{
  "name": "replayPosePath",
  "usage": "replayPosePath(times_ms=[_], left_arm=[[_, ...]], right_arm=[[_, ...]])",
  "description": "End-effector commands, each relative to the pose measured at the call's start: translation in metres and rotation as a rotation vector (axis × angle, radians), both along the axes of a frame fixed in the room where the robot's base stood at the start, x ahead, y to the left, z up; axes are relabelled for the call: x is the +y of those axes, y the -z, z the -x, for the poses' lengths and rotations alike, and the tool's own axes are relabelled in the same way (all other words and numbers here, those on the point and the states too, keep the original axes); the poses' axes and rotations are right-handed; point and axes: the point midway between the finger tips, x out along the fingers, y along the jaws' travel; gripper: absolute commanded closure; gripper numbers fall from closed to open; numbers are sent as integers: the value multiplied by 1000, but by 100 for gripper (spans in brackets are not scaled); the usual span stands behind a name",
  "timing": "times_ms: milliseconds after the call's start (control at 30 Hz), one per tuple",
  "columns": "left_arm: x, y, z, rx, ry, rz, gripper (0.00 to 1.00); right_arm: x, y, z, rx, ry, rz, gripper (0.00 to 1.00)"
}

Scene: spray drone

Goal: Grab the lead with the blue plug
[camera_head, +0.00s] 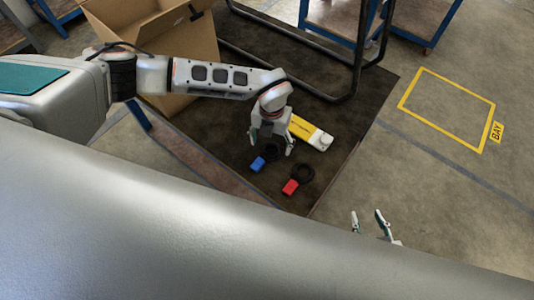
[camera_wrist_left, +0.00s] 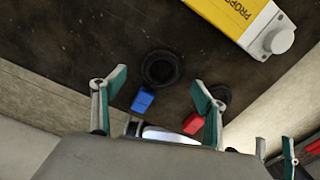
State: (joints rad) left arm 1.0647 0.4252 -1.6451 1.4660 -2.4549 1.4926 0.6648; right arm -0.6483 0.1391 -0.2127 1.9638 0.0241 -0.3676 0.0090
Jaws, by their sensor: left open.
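The blue plug (camera_head: 257,163) lies on a dark mat, joined to a black coiled lead (camera_wrist_left: 161,69) partly hidden by my left gripper in the head view. In the left wrist view the blue plug (camera_wrist_left: 143,99) and its coil are between the fingers. My left gripper (camera_head: 272,146) is open and empty above this lead, pointing down; contact cannot be told. A similar lead with a red plug (camera_head: 290,187) lies to the right and nearer. My right gripper (camera_head: 367,213) is open and empty at the lower right, away from the leads.
A yellow and white block (camera_head: 310,132) lies just behind the leads. The floor at right, with a yellow marked bay (camera_head: 450,135), is clear.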

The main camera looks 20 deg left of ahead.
Motion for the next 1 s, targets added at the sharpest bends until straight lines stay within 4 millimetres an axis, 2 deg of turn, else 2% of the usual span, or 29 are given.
replayPosePath(times_ms=[100, 200, 467, 600, 633, 1000], left_arm=[[0, 17, 1, 2, 0, 1, 28], [0, 25, 1, 2, 0, 1, 28], [0, 26, 0, 0, 1, 2, 28], [0, 26, 0, 0, 1, 2, 64], [0, 26, 0, 0, 1, 2, 70], [0, 24, 0, 0, 1, 2, 70]], right_arm=[[0, 0, 0, 0, 0, 0, 60], [0, 0, 0, 0, 0, 0, 60], [0, 1, 0, 1, 0, 0, 60], [0, 2, 1, 3, 0, 1, 60], [0, 2, 1, 3, 0, 1, 60], [-1, 2, 1, 5, 1, 2, 60]])
